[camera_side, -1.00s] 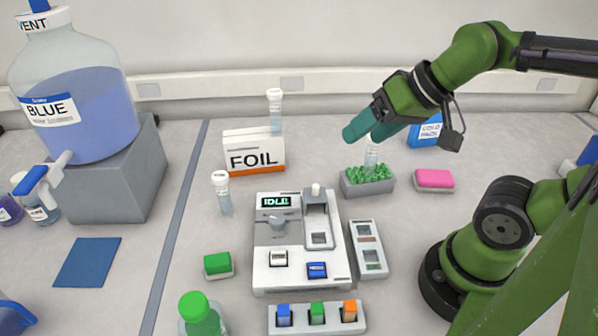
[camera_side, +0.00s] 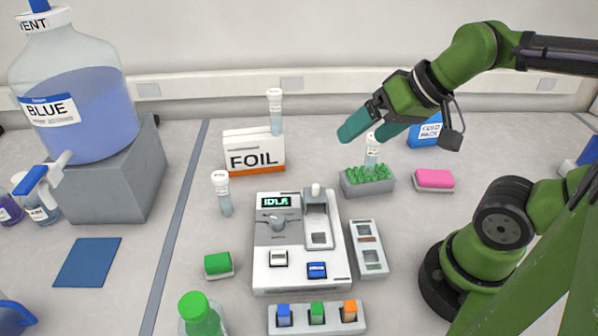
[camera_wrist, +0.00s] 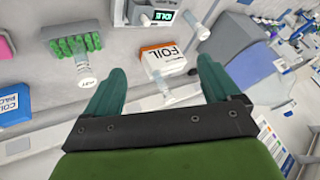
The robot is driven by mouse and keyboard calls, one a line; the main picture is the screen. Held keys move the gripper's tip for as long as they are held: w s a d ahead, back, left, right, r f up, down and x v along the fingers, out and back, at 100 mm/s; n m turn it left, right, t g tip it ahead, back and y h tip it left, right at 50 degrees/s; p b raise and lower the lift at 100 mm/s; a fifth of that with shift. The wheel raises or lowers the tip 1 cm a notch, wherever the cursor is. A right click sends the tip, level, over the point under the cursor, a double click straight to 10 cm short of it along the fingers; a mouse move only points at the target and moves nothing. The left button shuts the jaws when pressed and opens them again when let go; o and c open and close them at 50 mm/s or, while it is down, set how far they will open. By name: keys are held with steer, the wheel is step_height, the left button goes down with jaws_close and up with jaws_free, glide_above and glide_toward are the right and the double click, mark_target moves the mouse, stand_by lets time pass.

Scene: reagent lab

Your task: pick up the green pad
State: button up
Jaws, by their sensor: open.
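The green pad (camera_side: 218,265) is a small block with a green top and pale underside. It lies on the bench at the front left of the white device in the side view, and I cannot make it out in the wrist view. My gripper (camera_side: 366,130) is in the air at the upper right, far from the pad, above and near the grey rack with green spikes. Its two teal fingers are apart in the wrist view (camera_wrist: 158,90), with nothing held between them.
The white device (camera_side: 300,240) stands mid-bench. A vial (camera_side: 372,152) stands in the green-spiked rack (camera_side: 367,186) below my gripper. The FOIL box (camera_side: 254,152), a vial (camera_side: 222,193), a pink pad (camera_side: 433,180) and a green-capped bottle (camera_side: 200,315) stand around.

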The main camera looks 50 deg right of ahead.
steer(key=m+g+h, duration=0.2)
steer(key=m+g, duration=0.1)
steer(key=g, duration=0.4)
glide_above(216, 259)
steer(key=f, duration=1.8)
steer(key=shift+s+a+f, duration=0.1)
steer(key=shift+a+f, duration=0.05)
steer(key=shift+a, duration=0.15)
steer(key=shift+d+f, duration=0.15)
steer(key=shift+f, duration=1.2)
steer(key=shift+d+f, duration=0.15)
steer(key=shift+f, duration=1.15)
steer(key=shift+c, duration=0.4)
